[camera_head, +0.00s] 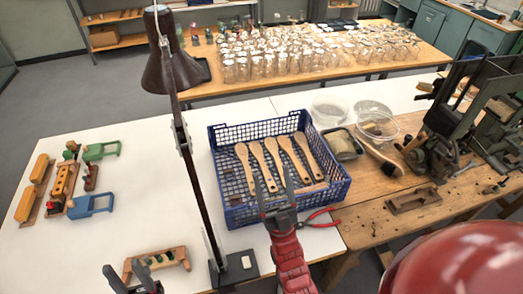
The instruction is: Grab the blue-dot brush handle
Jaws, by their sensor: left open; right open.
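Several wooden brush handles lie side by side in a blue mesh crate (222,165). They include a left one (245,166), two middle ones (263,166) (275,162) and ones further right (291,160) (307,154). No blue dot can be made out on any of them at this size. My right gripper (276,195) is open over the crate's front side, close to the lower ends of the handles, with nothing seen between its fingers. My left gripper (130,279) is open and empty at the bottom left edge, well away from the crate.
A dark lamp (172,70) on a post stands left of the crate. Red pliers (320,218) lie by the crate's front right corner. The white tabletop's middle left is clear.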

